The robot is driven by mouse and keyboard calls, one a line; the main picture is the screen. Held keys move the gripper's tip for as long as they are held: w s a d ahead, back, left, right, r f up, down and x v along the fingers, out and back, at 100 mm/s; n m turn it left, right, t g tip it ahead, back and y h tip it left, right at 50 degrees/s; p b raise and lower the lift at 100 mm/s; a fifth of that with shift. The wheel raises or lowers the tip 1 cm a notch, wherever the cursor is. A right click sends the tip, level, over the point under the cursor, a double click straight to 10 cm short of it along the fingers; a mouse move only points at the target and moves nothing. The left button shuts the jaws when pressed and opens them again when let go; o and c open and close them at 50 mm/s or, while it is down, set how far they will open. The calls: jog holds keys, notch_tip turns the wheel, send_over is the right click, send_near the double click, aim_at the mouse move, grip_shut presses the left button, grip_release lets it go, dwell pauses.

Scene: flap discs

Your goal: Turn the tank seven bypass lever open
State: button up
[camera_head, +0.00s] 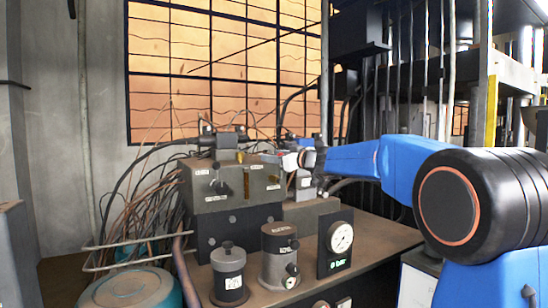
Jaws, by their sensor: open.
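A grey-brown control box (236,178) stands on the bench and carries small labels too small to read. A black lever or knob (220,186) is on its front left, and a small fitting shows on its front right. I cannot tell which part is the tank seven bypass lever, nor how it is turned. My gripper (288,161) is at the end of my blue arm, near the upper right corner of the box. It looks empty and open, apart from the black lever; its fingertips are small and partly lost against the background.
On the bench (375,246) in front stand a grey cylinder (228,270), a dark cylinder (279,255) with a knob, and a round gauge (340,238). Cables crowd behind and left of the box. A round teal-rimmed object (132,290) is at lower left.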

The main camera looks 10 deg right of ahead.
grip_shut()
jog(key=shift+w+d+f+m+t, duration=0.15)
jog(key=shift+w+d+m+t, duration=0.1)
jog(key=shift+d+m, duration=0.65)
jog(key=shift+w+d+f+m+t, duration=0.2)
jog(key=shift+d+m, duration=0.35)
jog(key=shift+m, duration=0.6)
jog(key=shift+w+d+f+m+t, duration=0.15)
jog(key=shift+w+d+m, duration=0.15)
jog(key=shift+d+m, duration=0.6)
jog(key=shift+a, duration=0.1)
grip_release()
jog(key=shift+r, duration=0.1)
jog(key=shift+s, duration=0.1)
jog(key=v, duration=1.7)
